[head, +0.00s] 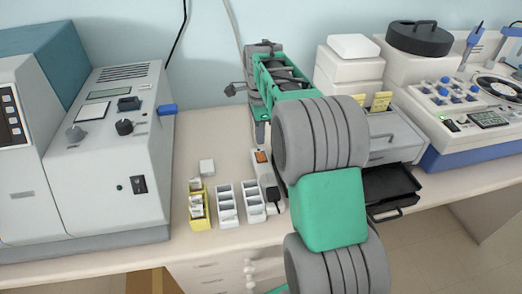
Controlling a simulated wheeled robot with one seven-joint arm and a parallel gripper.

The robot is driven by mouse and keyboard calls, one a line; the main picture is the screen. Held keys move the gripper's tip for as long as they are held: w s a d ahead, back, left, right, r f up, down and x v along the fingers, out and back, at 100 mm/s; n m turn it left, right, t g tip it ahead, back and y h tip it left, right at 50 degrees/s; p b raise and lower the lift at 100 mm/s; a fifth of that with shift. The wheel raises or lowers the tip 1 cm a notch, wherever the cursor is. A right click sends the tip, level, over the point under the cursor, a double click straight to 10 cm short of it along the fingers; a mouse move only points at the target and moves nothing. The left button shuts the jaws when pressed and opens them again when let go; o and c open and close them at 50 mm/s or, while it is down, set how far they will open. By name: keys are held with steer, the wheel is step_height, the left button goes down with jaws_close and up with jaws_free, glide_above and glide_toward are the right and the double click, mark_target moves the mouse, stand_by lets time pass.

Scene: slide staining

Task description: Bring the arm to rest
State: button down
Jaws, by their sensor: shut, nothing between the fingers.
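My arm, grey and green, rises from the bottom of the head view and reaches back over the bench. My gripper (260,138) is at its far end, pointing down above the back of the bench, behind the small trays. It is small in the picture and partly covered by my own arm links. It is shut, and I see nothing held in it.
A large grey machine (110,150) is left. A black open drawer (390,187) and a white-blue instrument (470,155) are right.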

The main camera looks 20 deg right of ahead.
step_height(320, 180, up, 2)
steer(key=shift+r+p, duration=0.15)
steer(key=shift+p, duration=0.5)
